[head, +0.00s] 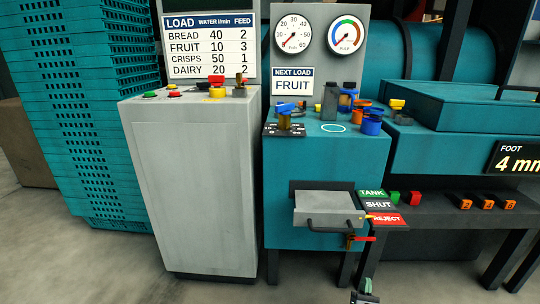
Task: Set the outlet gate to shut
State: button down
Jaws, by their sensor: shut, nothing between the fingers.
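The outlet gate looks to be the grey block (328,203) with a dark handle (331,226) on the front of the teal machine. To its right is a stack of labels: green TANK (371,193), dark SHUT (378,204) and red REJECT (387,219). A small yellow tip at the block's right side lies about level with the REJECT label, though it is too small to read surely. My gripper does not show clearly anywhere in this view.
A grey cabinet (190,190) with buttons stands left of the teal machine (283,190). A red-handled valve (359,239) sits below the gate. A small dark part (365,293) shows at the bottom edge. Stacked teal crates (80,110) stand at left. The front floor is clear.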

aim_at(330, 224)
jog(key=k, duration=0.95)
